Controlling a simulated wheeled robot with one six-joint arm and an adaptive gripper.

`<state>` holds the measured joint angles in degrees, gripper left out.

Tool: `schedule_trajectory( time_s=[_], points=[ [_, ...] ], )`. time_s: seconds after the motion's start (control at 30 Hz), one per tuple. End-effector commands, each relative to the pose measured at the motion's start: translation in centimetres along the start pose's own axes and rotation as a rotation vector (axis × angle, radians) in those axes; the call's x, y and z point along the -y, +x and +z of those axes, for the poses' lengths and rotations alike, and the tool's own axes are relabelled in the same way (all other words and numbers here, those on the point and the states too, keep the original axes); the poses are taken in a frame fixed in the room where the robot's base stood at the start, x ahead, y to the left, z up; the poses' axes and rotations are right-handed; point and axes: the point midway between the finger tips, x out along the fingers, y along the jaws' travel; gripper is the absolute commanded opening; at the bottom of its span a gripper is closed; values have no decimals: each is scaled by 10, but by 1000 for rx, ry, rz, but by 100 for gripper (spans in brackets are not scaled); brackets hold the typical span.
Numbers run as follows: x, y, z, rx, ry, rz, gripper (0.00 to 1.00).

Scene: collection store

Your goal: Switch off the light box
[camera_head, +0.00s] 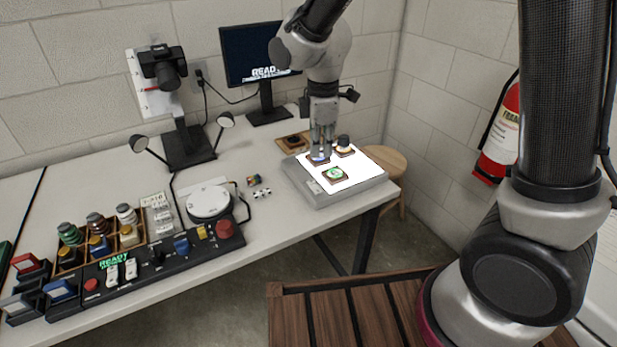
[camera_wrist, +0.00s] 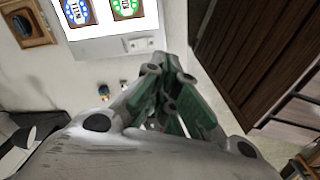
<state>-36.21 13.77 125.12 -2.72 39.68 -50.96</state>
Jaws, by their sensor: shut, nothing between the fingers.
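The light box (camera_head: 340,190) is a grey slab with a glowing white top at the right end of the table. Its lit top and pale side also show at the top of the wrist view (camera_wrist: 95,47). A small white switch-like part (camera_wrist: 140,44) sits on that side. My gripper (camera_head: 322,153) is shut and empty, pointing down over the light box in the head view. In the wrist view its fingertips (camera_wrist: 160,70) are together, just below the switch-like part in the picture; I cannot tell whether they touch it.
A green-topped piece (camera_head: 334,175) and a dark-topped piece (camera_head: 343,147) sit on the lit top; a blue one is partly hidden by my fingers. A control panel (camera_head: 150,257) and a round white turntable (camera_head: 208,201) stand to the left. A stool (camera_head: 388,160) is behind right.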

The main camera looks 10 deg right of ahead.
Motion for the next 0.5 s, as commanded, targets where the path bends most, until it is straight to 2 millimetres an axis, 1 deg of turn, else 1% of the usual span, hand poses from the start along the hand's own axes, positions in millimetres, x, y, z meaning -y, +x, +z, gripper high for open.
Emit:
schedule_trajectory(
  time_s=[0.03, 0.1, 0.2, 0.33, 0.5],
  points=[
    [-12, -4, -7, -19, -81, 30, 0],
    [-22, -10, -13, -38, -196, 68, 0],
    [-27, -11, -17, -46, -315, 93, 0],
    [-28, -11, -18, -46, -392, 103, 0],
    [-28, -11, -18, -45, -408, 102, 0]
  ],
)
